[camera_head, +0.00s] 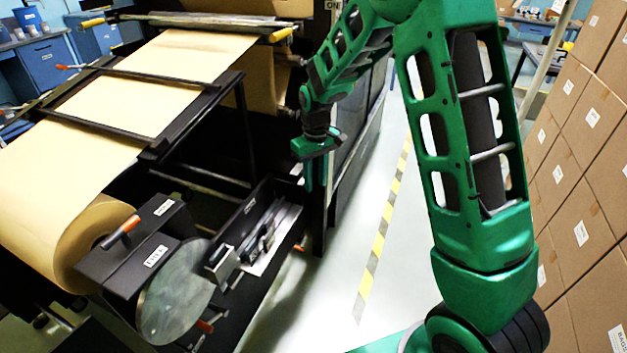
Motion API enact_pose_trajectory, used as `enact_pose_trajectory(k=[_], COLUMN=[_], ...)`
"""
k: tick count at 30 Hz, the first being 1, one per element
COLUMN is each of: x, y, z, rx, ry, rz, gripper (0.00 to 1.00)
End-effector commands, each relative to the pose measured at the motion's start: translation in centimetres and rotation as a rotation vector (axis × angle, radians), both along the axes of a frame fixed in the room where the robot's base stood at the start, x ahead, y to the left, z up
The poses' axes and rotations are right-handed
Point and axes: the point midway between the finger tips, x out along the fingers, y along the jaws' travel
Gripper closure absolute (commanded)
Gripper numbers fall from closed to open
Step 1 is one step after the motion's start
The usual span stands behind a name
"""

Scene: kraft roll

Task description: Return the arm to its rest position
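My green arm rises from the lower right and bends over at the top of the head view. Its far part reaches down toward the machine. My gripper (316,172) hangs with its fingers pointing down, beside the right side of the black machine frame and above the floor.
A kraft paper roll (85,240) feeds the black machine at left. A tray (262,238) with metal parts sits low on it. Stacked cardboard boxes (575,215) line the right. The floor aisle with a yellow-black stripe (382,235) is clear.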

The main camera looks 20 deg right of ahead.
Motion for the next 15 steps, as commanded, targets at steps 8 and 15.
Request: enact_pose_trajectory(k=[8,15], x=[-0.1,-3.4], y=[-0.1,-4.5], z=[0.2,4.2], rx=[-0.001,-0.012], ry=[0.0,-0.007], rz=[-0.003,-0.11], gripper=[0.71,0.71])
